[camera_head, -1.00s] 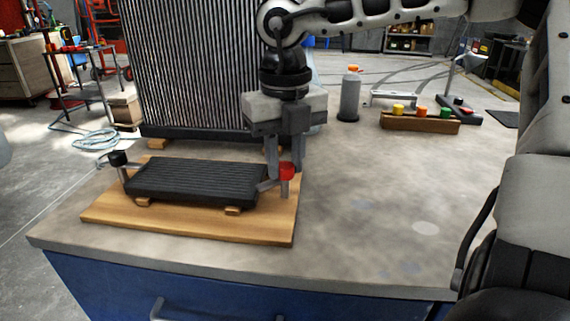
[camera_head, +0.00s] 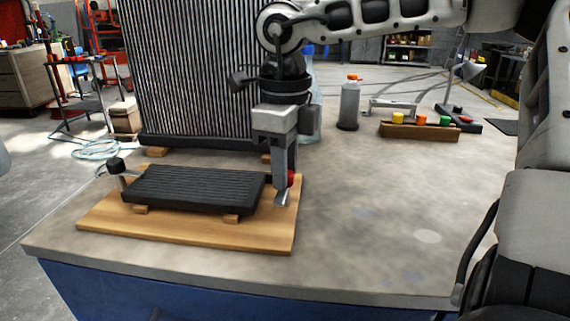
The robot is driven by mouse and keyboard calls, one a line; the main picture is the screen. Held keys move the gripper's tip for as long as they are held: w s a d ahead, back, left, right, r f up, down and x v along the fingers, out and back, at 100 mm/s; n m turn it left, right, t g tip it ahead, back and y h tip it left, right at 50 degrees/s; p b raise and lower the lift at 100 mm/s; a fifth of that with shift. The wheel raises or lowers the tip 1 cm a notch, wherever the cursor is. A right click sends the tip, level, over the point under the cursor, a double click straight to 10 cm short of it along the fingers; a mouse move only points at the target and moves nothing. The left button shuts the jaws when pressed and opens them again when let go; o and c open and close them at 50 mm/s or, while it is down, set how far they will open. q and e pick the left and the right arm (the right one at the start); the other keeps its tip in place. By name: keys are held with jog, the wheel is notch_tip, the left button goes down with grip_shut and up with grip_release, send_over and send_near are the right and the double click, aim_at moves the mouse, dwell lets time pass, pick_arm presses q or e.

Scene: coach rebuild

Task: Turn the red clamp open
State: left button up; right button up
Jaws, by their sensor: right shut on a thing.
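The red clamp (camera_head: 291,178) stands at the right end of the wooden board (camera_head: 180,228), mostly hidden behind my fingers. Its metal arm (camera_head: 282,199) points toward the front, clear of the black ribbed block (camera_head: 190,187). My right gripper (camera_head: 286,176) comes down from above and is shut on the red clamp. The black-knobbed clamp (camera_head: 116,167) stands at the block's left end, its arm reaching toward the block. My left gripper is not in view.
A tall finned radiator (camera_head: 190,70) stands behind the board. A grey bottle (camera_head: 348,105) and a wooden rack with coloured knobs (camera_head: 418,131) stand at the back right. The right side of the bench top (camera_head: 380,200) is clear.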

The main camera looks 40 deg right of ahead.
jog(key=shift+r, duration=0.1)
dwell(0.3)
jog(key=o, duration=1)
notch_tip(320, 180, up, 16)
jog(key=p, duration=0.2)
jog(key=shift+p, duration=0.3)
